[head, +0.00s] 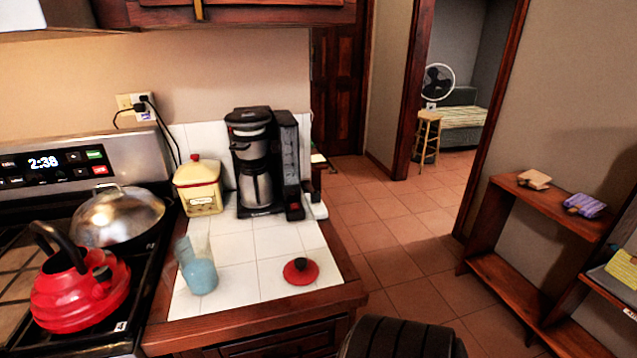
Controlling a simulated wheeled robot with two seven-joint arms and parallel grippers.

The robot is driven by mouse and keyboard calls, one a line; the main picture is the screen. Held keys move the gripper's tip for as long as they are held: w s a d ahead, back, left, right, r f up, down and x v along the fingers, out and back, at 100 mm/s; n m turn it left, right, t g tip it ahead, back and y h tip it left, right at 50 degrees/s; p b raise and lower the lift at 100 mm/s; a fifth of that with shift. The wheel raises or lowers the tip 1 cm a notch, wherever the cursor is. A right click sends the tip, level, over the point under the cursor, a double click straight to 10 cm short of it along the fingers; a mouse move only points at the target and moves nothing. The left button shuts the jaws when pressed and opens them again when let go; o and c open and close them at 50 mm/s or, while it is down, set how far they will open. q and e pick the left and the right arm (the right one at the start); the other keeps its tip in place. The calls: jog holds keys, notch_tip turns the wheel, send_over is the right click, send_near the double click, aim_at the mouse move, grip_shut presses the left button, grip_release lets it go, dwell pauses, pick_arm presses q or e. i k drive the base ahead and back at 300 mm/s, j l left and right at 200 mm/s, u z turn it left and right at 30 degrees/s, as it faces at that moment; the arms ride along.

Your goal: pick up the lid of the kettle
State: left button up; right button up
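The red kettle (80,296) with a black handle sits on the stove at the lower left. A round red lid with a black knob (300,272) lies flat on the white tiled counter, to the right of the kettle and apart from it. Neither of my grippers shows in the head view. A dark rounded shape stands at the bottom edge, in front of the counter, and I cannot tell what it is.
A blue translucent pitcher (197,268) stands left of the lid. A yellow canister (199,188) and a black coffee maker (262,165) stand behind. A domed pan (118,215) is on the stove. A wooden shelf (545,205) is at right. Tiled floor (400,235) lies clear between.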

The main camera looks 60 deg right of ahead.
aim_at(300, 272)
jog(key=z, duration=1.85)
jog(key=u, duration=1.4)
jog(key=z, duration=1.4)
jog(key=i+j, duration=0.1)
jog(key=j, duration=0.45)
